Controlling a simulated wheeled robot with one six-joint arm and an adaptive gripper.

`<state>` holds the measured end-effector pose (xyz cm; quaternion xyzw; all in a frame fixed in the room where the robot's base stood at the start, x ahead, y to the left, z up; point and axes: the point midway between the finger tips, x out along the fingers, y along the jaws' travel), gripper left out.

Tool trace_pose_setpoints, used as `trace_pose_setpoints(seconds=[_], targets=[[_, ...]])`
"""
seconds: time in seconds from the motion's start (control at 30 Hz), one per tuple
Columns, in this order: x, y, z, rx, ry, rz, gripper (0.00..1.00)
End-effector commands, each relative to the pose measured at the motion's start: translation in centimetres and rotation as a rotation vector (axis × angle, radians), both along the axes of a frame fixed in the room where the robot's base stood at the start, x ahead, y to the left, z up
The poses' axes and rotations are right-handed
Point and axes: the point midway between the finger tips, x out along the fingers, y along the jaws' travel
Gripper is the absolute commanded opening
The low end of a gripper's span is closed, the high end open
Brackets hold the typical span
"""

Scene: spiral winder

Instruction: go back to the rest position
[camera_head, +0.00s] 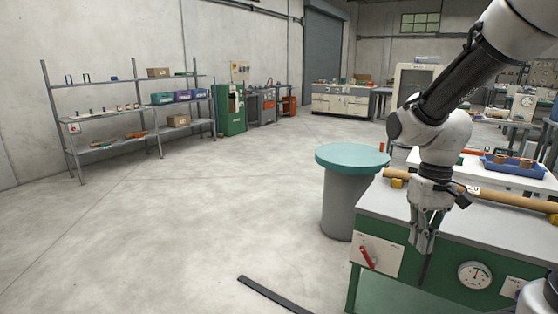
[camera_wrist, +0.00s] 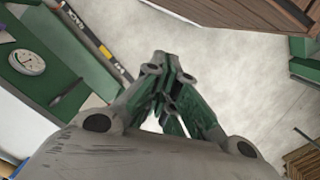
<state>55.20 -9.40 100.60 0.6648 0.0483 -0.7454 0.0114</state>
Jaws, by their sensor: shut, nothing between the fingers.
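My gripper (camera_head: 424,240) hangs pointing down in front of the green machine bench (camera_head: 395,283), near its front edge, with my arm reaching in from the upper right. In the wrist view my gripper (camera_wrist: 168,90) has its fingers together with nothing between them. The bench front carries a red lever (camera_head: 367,257) on a white plate and a round dial (camera_head: 475,275). The dial also shows in the wrist view (camera_wrist: 27,62) at the left. A long wooden roller (camera_head: 500,199) lies along the bench top, partly behind my arm.
A round teal-topped table (camera_head: 352,157) stands just left of the bench. A blue tray (camera_head: 513,166) sits on a white surface behind it. A dark strip (camera_head: 273,294) lies on the floor. Grey shelves (camera_head: 130,107) stand far left. The floor between is clear.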

Motion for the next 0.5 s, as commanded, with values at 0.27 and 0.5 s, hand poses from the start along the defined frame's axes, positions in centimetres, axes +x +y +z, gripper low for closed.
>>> trace_pose_setpoints(seconds=[0.27, 0.5], targets=[[-7.0, -4.1, 6.6, -0.039, -0.235, -0.023, 0.0], [-8.9, -5.1, 10.6, -0.033, -0.448, -0.076, 0.0]])
